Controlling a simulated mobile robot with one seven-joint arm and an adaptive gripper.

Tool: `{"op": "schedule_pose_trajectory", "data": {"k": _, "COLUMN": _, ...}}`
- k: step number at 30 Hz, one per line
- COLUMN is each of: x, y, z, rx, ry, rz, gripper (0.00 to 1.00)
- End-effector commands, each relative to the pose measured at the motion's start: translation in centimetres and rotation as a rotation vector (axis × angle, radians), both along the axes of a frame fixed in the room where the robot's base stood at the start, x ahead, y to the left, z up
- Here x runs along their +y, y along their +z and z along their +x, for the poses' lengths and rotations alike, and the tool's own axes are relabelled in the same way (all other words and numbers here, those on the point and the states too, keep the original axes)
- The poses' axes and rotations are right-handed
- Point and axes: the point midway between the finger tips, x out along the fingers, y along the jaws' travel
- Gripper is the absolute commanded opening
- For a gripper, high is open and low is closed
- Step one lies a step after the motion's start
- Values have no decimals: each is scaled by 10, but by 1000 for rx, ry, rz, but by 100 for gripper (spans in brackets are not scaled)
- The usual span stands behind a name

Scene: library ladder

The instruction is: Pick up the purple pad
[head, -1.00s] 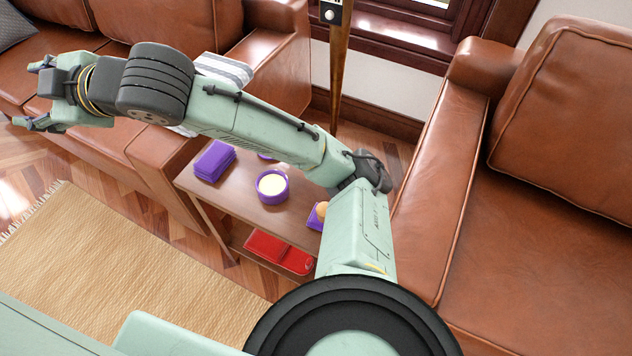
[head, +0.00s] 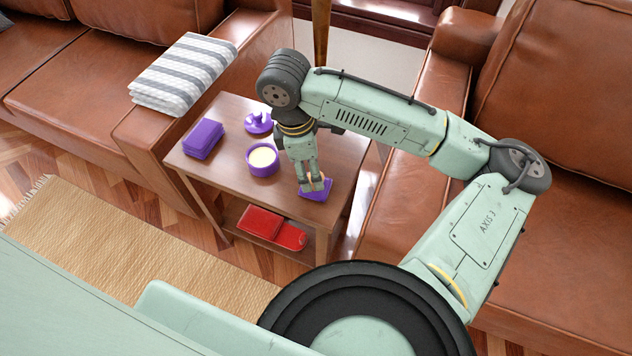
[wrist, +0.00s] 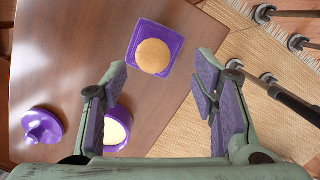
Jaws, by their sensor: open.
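A square purple pad (head: 318,192) with a round tan piece on it lies near the right front of the small wooden table (head: 225,115). My gripper (head: 313,182) points down over this pad and partly covers it in the head view. In the wrist view the fingers of my gripper (wrist: 160,72) are spread apart with nothing between them. The pad (wrist: 139,36) and its tan disc (wrist: 153,56) show ahead of the fingertips, apart from both. A thick purple stack or block (head: 203,139) lies at the table's left; I cannot tell if it is pads.
A purple bowl (head: 262,170) with pale contents and a purple lid-like piece (head: 258,124) stand left of my gripper. Red items (head: 262,223) lie on the lower shelf. Leather sofas flank the table; a striped cloth (head: 183,73) lies on the left one. A wooden pole (head: 321,35) stands behind.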

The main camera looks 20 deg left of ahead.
Motion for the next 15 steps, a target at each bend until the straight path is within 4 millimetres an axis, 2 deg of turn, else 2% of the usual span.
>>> {"op": "schedule_pose_trajectory", "data": {"k": 5, "x": -2, "y": -14, "z": 4, "rx": 1, "ry": -1, "rz": 0, "gripper": 54}}
{"op": "schedule_pose_trajectory", "data": {"k": 12, "x": -6, "y": -47, "z": 12, "rx": 1, "ry": 1, "rz": 1, "gripper": 54}}
{"op": "schedule_pose_trajectory", "data": {"k": 15, "x": -7, "y": -53, "z": 12, "rx": 1, "ry": 1, "rz": 3, "gripper": 54}}
